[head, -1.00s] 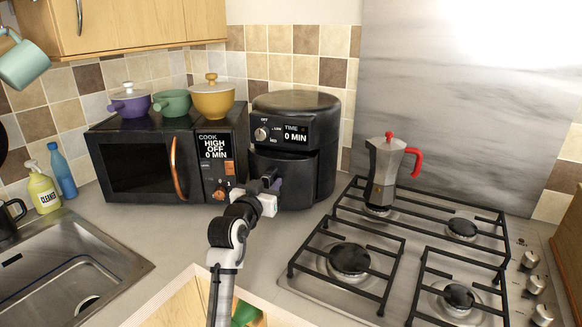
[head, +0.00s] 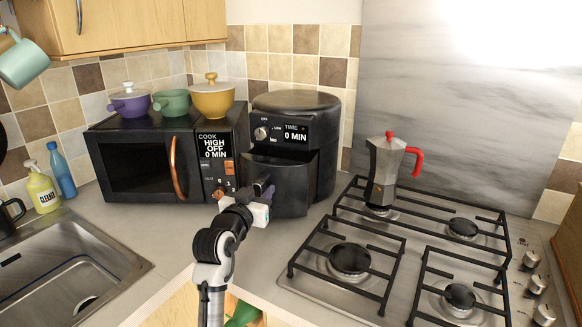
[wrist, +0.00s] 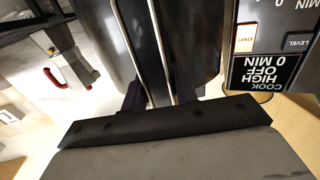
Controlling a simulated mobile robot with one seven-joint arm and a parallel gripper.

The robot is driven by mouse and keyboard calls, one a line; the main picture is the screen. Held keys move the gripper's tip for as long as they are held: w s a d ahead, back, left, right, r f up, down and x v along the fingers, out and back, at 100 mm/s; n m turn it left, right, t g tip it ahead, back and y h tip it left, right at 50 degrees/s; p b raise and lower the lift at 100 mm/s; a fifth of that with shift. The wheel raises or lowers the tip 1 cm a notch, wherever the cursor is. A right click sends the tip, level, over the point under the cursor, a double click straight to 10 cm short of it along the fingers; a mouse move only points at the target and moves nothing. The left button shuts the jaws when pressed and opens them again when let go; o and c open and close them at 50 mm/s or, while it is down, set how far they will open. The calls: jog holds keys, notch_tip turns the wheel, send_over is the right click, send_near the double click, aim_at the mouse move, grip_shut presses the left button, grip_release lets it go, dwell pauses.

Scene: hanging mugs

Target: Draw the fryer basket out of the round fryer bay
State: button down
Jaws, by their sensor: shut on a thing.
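The round black fryer (head: 320,150) stands on the counter between the microwave and the hob. Its dark basket (head: 287,185) sticks partly out of the front of the bay, with a dark gap showing above its front. My gripper (head: 265,190) is at the basket's front and shut on its handle. In the wrist view the gripper fingers (wrist: 160,93) close on the upright handle (wrist: 150,50), in front of the basket's glossy curved front (wrist: 190,40). The fingers hide part of the handle.
The black microwave (head: 140,165) stands close on the left, with several pots on top. The hob (head: 400,250) with a moka pot (head: 385,170) is to the right. Bare counter (head: 285,235) lies in front of the fryer. A sink (head: 60,270) is at the left.

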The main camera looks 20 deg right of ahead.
jog(key=shift+r+b+v, duration=0.1)
jog(key=shift+b+v, duration=0.1)
jog(key=shift+v, duration=1.1)
jog(key=shift+r+b+v, duration=0.15)
jog(key=shift+v, duration=1.15)
jog(key=b+v, duration=0.1)
jog(key=v, duration=0.6)
jog(key=shift+s+a, duration=0.25)
